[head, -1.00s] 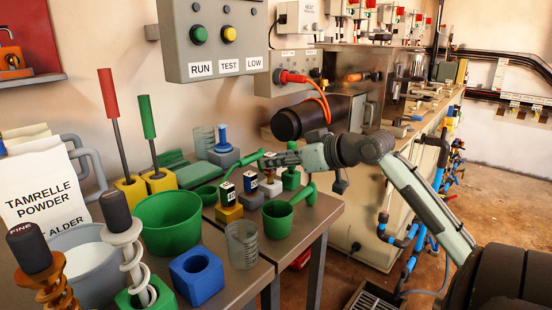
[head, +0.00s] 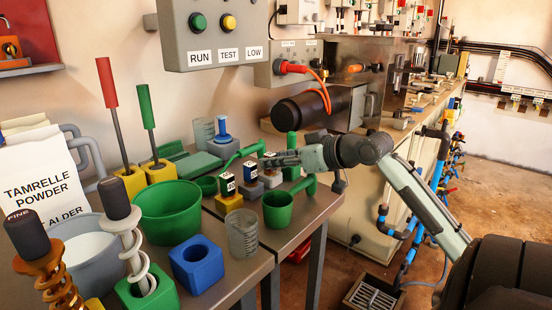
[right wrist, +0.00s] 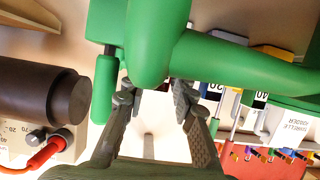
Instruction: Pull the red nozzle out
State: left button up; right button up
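The red nozzle is mostly hidden behind my right gripper; a small dark-red patch between the fingers in the right wrist view may be part of it. Its grey block (head: 270,181) stands on the bench, right of the blue block (head: 249,190) and the yellow block (head: 229,206), which hold dark nozzles labelled 20 and 40. My right gripper (head: 268,162) reaches in from the right, just over the grey block. In the right wrist view its fingertips (right wrist: 155,92) are apart, with no clear grip on anything. My left gripper is not in view.
A green cup (head: 277,212) with a handle stands close below my right gripper. A large green shape (right wrist: 150,40) fills the top of the right wrist view. A dark cylinder (head: 300,114) projects behind. A clear beaker (head: 242,234) and a green bowl (head: 168,212) stand nearer.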

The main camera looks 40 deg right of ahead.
jog(key=shift+o, duration=1.4)
jog(key=v, duration=1.2)
jog(key=shift+r, duration=0.1)
